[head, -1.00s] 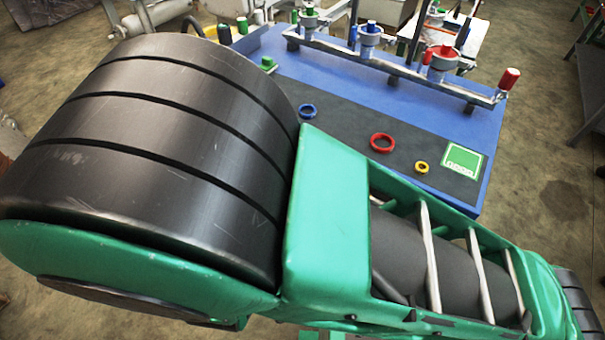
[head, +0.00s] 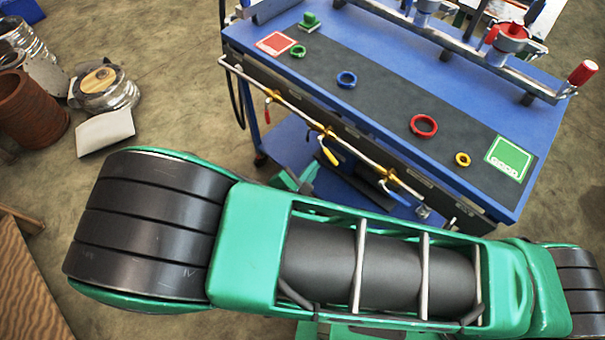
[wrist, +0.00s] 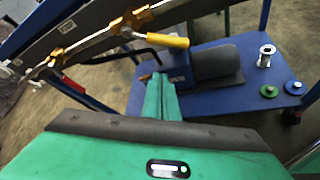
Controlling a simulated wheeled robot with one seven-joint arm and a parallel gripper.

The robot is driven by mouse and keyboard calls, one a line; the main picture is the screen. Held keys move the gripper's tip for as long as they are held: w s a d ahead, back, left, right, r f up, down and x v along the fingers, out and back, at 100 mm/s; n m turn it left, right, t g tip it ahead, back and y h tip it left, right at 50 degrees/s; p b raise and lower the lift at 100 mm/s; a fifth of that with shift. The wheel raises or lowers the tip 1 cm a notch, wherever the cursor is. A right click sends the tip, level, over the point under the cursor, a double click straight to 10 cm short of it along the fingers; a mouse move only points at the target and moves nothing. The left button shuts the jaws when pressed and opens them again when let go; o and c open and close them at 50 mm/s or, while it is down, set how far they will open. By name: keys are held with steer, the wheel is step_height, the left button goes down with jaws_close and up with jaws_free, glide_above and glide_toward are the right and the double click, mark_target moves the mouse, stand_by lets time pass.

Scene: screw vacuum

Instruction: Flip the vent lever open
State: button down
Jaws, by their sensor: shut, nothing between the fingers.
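A grey pipe (head: 300,122) with brass valves runs along the front side of the blue table. It carries a red lever (head: 272,97), a yellow lever (head: 329,154) and a blue lever (head: 395,193). No label shows which one is the vent lever. In the wrist view, the yellow lever (wrist: 167,40) sticks out to the right from its brass valve, just above my fingertips in the picture. The red lever (wrist: 72,86) is at the left. My gripper (wrist: 159,80) is shut and empty, apart from the yellow lever in the picture. The blue lever is not clear there.
The blue table (head: 235,42) holds red, blue, green and yellow rings on a dark mat. Its lower shelf (wrist: 225,100) carries a dark motor-like cylinder (wrist: 215,62), a metal spool (wrist: 266,56) and small discs. Metal cans (head: 104,88) stand on the floor at left.

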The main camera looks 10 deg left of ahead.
mark_target(328, 152)
steer(key=shift+w+d+r, duration=0.25)
steer(key=shift+d+r, duration=0.35)
steer(key=shift+r, duration=0.1)
steer(key=shift+w+d+r, duration=0.2)
steer(key=shift+d+r, duration=0.4)
steer(key=shift+r, duration=0.1)
steer(key=shift+r, duration=0.1)
